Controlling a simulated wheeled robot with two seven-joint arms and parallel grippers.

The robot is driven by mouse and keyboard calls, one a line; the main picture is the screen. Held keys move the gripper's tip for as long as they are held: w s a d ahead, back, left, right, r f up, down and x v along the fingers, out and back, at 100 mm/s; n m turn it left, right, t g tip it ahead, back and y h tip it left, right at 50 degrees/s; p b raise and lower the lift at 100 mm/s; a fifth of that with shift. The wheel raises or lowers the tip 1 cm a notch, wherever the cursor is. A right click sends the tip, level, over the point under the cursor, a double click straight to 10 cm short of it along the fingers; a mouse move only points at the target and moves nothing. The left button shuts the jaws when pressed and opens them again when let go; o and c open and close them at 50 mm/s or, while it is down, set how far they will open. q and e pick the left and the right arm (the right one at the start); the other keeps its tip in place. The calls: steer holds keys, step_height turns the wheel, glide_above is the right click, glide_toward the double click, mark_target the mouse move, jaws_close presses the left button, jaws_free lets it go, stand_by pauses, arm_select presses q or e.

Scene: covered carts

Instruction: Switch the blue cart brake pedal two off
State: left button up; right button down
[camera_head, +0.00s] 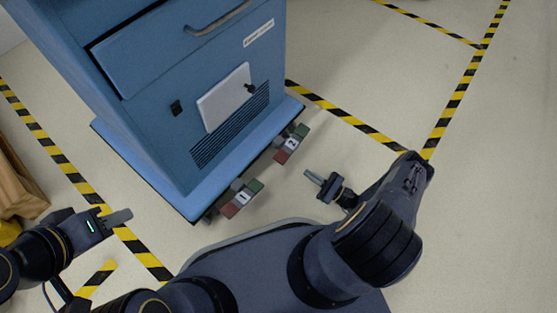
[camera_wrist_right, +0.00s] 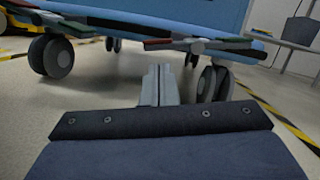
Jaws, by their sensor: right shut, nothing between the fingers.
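The blue cart (camera_head: 150,120) stands at the upper left in the head view. Pedal two (camera_head: 291,143), marked 2 with a red and a green end, sticks out low on its right side. It also shows above my fingers in the wrist view (camera_wrist_right: 198,46). Its tilt is hard to judge. Pedal one (camera_head: 242,198), marked 1, is at the nearer corner. My right gripper (camera_head: 312,177) is shut and empty, below and right of pedal two and apart from it. My left gripper (camera_head: 120,217) is left of the cart's near corner; its finger gap does not show.
Caster wheels (camera_wrist_right: 52,56) are under the cart in the wrist view, one (camera_wrist_right: 215,84) just right of my fingers. Yellow-black floor tape (camera_head: 350,118) runs around the cart. A brown box (camera_head: 15,185) is at the left edge. Floor at the right is clear.

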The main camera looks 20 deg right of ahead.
mark_target(286, 162)
arm_select(q)
steer(key=shift+w+f, duration=0.25)
steer(key=shift+f, duration=0.3)
arm_select(e)
steer(key=f, duration=0.1)
steer(key=a+f+m+t+h, duration=0.1)
steer(key=f, duration=0.1)
steer(key=shift+w, duration=0.1)
arm_select(q)
steer(key=shift+f+b, duration=0.75)
steer(key=shift+b, duration=0.2)
arm_select(e)
steer(key=x, duration=1)
steer(key=shift+a+r+m, duration=0.2)
steer(key=shift+r+m, duration=0.2)
steer(key=shift+m, duration=0.6)
steer(key=shift+s+r, duration=0.2)
steer(key=shift+s, duration=0.05)
arm_select(q)
steer(key=shift+r+p, duration=0.35)
arm_select(e)
steer(key=shift+s+a+r, duration=0.1)
steer(key=shift+a+r, duration=0.05)
steer(key=shift+r, duration=0.35)
steer(key=shift+a+r, duration=0.15)
steer(key=shift+r, duration=0.3)
steer(key=shift+r, duration=0.1)
